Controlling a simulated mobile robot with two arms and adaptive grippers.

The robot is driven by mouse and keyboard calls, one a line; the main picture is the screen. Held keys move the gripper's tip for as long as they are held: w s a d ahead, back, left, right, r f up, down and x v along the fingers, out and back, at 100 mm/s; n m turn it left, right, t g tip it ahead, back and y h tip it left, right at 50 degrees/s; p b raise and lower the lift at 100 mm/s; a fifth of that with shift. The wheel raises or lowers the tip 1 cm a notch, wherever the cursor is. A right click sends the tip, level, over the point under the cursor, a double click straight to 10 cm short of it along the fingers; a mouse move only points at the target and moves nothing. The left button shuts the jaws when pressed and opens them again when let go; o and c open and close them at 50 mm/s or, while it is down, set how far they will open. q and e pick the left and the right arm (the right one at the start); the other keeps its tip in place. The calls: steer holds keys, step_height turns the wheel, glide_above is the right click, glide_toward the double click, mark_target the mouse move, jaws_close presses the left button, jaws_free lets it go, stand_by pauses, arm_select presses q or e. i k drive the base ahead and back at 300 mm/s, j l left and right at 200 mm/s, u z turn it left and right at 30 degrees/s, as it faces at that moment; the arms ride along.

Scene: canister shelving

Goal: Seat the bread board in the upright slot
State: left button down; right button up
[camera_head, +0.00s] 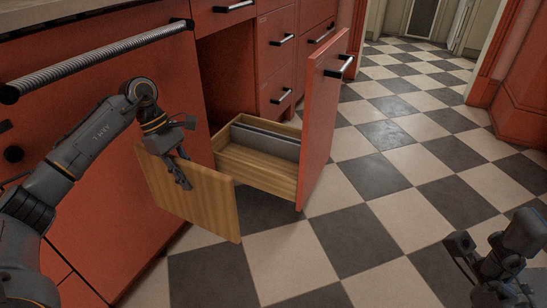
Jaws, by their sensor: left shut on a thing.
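The bread board (205,203) is a flat wooden panel held on edge by my left gripper (182,172), which is shut on it near its upper part. The board hangs in front of the cabinet, left of an open drawer (257,178) with light wooden walls. Inside the drawer, a grey upright divider or panel (265,141) runs along its back side, and a narrow gap shows beside it.
The drawer's tall red front (322,118) stands out over the floor. A red cabinet with a ribbed bar handle (100,62) is at the left, close to my left arm. More closed red drawers (277,55) stand behind. The checkered floor (385,170) is clear at the right.

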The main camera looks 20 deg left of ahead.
mark_target(285, 162)
steer(key=i, duration=2)
